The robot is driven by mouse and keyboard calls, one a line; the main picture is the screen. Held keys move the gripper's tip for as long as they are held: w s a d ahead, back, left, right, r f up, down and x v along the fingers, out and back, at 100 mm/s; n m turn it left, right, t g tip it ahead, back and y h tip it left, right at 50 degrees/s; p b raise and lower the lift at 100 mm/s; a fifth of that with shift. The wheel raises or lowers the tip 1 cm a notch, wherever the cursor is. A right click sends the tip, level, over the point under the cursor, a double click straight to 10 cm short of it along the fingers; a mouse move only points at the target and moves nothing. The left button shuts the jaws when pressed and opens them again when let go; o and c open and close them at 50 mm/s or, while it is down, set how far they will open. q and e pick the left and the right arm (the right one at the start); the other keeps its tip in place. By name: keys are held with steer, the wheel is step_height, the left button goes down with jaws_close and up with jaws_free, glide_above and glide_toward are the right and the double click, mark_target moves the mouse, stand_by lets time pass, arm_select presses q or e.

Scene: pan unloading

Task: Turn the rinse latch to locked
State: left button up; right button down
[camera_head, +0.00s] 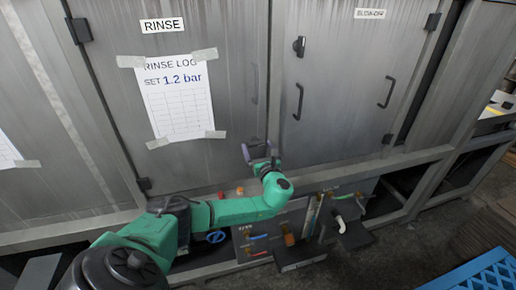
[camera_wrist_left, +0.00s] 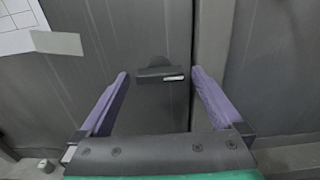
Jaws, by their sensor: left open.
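The rinse door (camera_head: 225,110) is a grey metal panel under a RINSE label (camera_head: 163,24), and it appears shut. The rinse latch (camera_wrist_left: 159,74) is a small dark, roughly horizontal handle with a pale strip at its right end, low on the door in the left wrist view. My left gripper (camera_head: 258,149) is open in front of the lower right part of the door. In the left wrist view its purple fingers stand on either side of the latch, with gaps between. The gripper partly hides the latch in the head view. My right gripper is out of view.
A rinse log sheet (camera_head: 178,98) is taped to the door, left of my gripper. The blow-off door (camera_head: 345,100) stands to the right with a black handle (camera_head: 386,92). Below is a frame ledge with valves and pipes (camera_head: 290,236). A blue crate (camera_head: 480,272) lies at lower right.

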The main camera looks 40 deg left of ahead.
arm_select(q)
steer(key=c, duration=1.3)
steer(key=shift+n, duration=0.3)
steer(key=shift+n+b, duration=7.6)
steer(key=shift+n, duration=1.1)
steer(key=o, duration=1.3)
